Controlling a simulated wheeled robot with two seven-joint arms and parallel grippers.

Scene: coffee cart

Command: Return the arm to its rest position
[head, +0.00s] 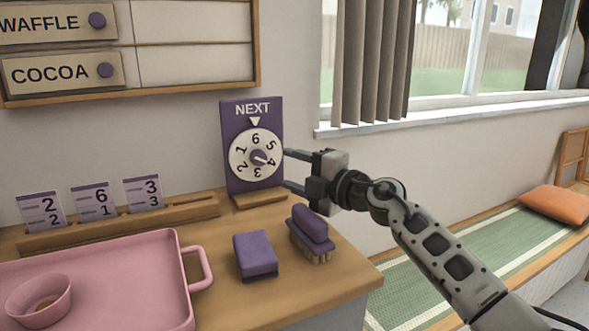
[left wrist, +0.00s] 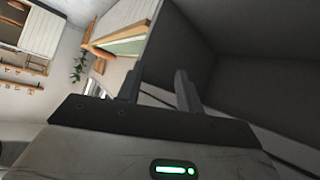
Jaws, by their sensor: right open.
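My right arm reaches in from the right in the head view. Its gripper (head: 286,168) is open and empty, with its two fingers apart at the right edge of the purple NEXT sign (head: 232,168). I cannot tell whether the fingertips touch the sign. The sign's white number dial (head: 238,151) has the 6 at the top under the triangle. My left arm is not in the head view. In the left wrist view my left gripper (left wrist: 158,88) has its two fingers apart with nothing between them.
A purple block (head: 255,256) and a purple brush (head: 311,232) lie on the wooden counter (head: 330,283) below the right gripper. A pink tray (head: 110,262) holds a pink bowl (head: 38,300). Number cards (head: 92,200) stand in a wooden rack. A bench with an orange cushion (head: 556,204) is right.

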